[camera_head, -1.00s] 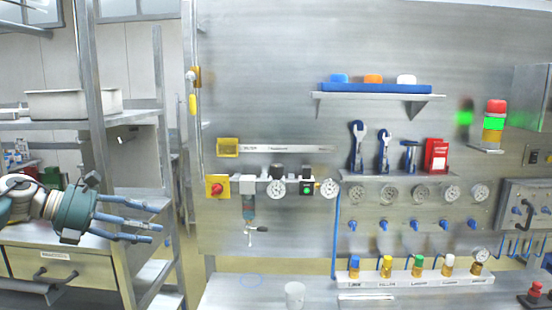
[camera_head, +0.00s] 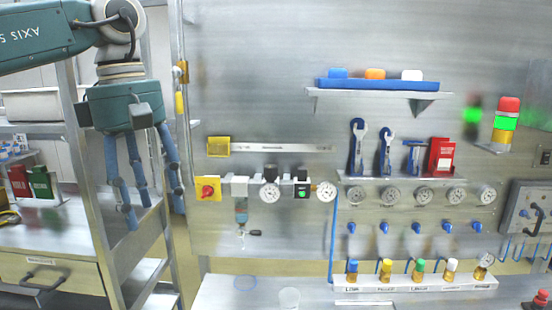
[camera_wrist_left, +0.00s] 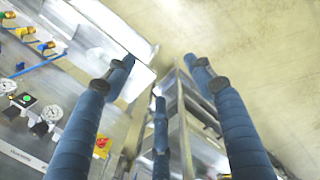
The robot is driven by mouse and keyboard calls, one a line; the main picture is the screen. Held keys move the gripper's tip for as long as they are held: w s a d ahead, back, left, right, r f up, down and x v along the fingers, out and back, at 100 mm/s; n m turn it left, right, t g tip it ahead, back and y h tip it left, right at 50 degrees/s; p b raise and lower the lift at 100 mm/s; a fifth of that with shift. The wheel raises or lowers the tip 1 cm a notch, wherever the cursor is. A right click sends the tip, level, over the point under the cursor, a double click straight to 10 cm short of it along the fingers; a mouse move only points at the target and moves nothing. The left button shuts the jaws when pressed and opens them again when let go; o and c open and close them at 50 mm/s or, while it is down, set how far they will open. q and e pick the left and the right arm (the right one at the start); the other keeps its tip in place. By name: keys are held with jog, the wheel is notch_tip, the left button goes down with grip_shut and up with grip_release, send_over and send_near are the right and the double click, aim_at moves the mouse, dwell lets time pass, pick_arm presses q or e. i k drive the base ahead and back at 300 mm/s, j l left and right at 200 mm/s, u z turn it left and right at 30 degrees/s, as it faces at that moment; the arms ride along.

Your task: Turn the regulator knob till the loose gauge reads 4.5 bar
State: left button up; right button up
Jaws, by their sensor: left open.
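The air unit hangs on the steel wall panel, with a red switch on a yellow plate (camera_head: 208,189) at its left. A dark knob (camera_head: 270,175) sits above a round white gauge (camera_head: 270,193); I take it as the regulator knob. A second gauge (camera_head: 326,191) is at the unit's right end. A separate gauge (camera_head: 486,259) stands at the right end of the white bottle rack; it may be the loose one. No dial reading is legible. My left gripper (camera_head: 146,190) is open and empty, fingers down, left of the unit and apart from it. The wrist view shows its spread fingers (camera_wrist_left: 158,76).
A metal rack (camera_head: 85,170) stands close beside my left gripper. A shelf (camera_head: 380,93) with a blue tray juts from the panel. The space before the air unit is clear.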

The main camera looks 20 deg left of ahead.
aim_at(271, 171)
jog(key=i, duration=1.7)
